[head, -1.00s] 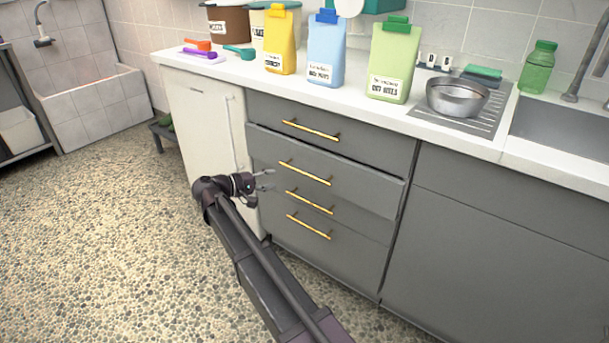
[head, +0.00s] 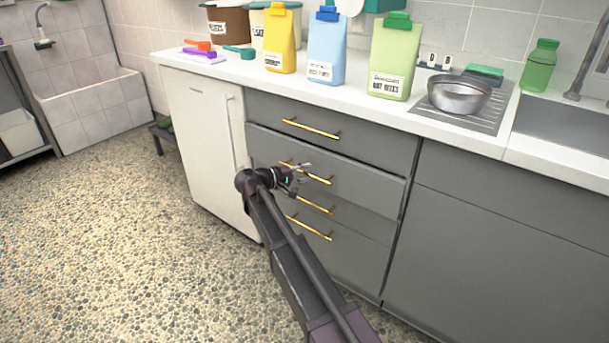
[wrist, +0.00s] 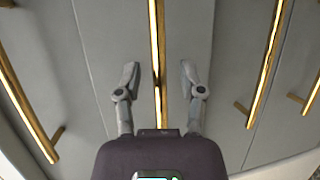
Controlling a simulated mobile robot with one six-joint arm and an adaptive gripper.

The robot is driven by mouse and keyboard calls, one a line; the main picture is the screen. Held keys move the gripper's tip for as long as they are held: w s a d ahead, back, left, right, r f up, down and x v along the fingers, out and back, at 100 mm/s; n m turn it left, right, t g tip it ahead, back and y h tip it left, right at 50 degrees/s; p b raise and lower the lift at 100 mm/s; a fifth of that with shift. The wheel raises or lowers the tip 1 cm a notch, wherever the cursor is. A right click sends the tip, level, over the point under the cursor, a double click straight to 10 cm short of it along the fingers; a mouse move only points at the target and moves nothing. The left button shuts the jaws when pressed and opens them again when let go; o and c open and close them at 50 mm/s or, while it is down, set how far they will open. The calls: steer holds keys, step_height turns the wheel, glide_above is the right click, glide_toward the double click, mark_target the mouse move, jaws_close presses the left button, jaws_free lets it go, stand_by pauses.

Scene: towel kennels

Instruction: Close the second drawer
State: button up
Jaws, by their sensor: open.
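The second drawer (head: 365,188) is the grey front second from the top in the cabinet below the counter. It stands out a little from the fronts around it. Its gold bar handle (head: 318,178) is partly hidden by my gripper in the head view. My gripper (head: 304,172) is open and empty in front of this drawer. In the wrist view its two fingers (wrist: 159,75) are apart, one on each side of a gold handle (wrist: 154,35). I cannot tell whether they touch the drawer.
The top drawer (head: 360,138) above looks flush. Lower drawers with gold handles (head: 310,228) are below. A white fridge (head: 205,145) stands left of the drawers. Bags and a metal bowl (head: 459,95) are on the counter. The speckled floor (head: 130,240) is clear at the left.

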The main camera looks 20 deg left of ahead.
mark_target(313, 168)
jaws_close()
steer(key=shift+w+d, duration=0.25)
steer(key=shift+w, duration=0.5)
steer(key=shift+w+d, duration=0.2)
steer(key=shift+w, duration=0.5)
jaws_free()
steer(key=shift+w, duration=0.1)
steer(key=shift+s, duration=0.25)
